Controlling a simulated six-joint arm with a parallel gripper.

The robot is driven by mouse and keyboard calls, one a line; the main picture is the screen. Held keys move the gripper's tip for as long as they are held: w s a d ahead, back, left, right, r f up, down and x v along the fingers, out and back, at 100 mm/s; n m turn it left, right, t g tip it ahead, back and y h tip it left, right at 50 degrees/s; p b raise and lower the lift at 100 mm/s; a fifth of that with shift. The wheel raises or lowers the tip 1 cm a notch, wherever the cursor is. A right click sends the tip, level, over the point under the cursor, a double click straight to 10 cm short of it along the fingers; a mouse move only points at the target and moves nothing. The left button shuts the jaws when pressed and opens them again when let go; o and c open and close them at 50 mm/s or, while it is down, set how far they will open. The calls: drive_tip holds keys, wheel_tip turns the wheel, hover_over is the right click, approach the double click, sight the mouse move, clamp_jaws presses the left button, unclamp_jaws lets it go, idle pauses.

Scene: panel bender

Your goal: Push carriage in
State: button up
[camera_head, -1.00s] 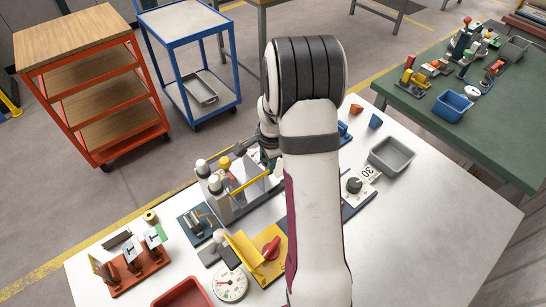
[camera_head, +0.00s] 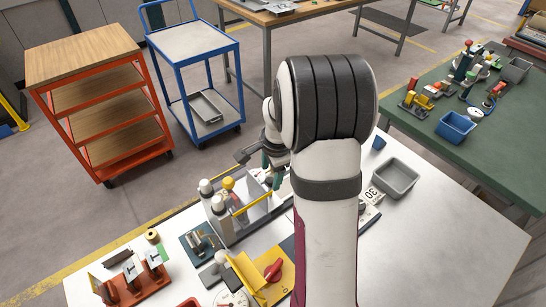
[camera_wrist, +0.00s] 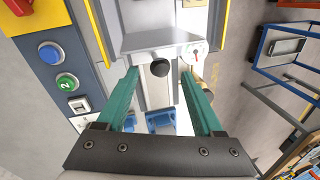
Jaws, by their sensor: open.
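The grey carriage (camera_wrist: 150,42), a metal plate with a black knob (camera_wrist: 160,67) on its front, is at the upper middle of the wrist view. My gripper (camera_wrist: 160,82) is open, with its teal fingers on either side of the knob's line. I cannot tell whether the fingers touch the knob or plate. In the head view the bender (camera_head: 240,205), with a clear guard and yellow bar, stands on the white table. My gripper (camera_head: 274,180) is at its far right side, and my arm hides part of it.
A blue button (camera_wrist: 50,53) and a green button (camera_wrist: 67,83) are on a panel to the left in the wrist view. A yellow block with a red knob (camera_head: 273,270), a red fixture (camera_head: 135,282) and a grey tray (camera_head: 394,177) are on the table.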

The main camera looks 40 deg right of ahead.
wheel_tip(320, 180, up, 10)
drive_tip(key=s, duration=0.2)
drive_tip(key=shift+a, duration=0.2)
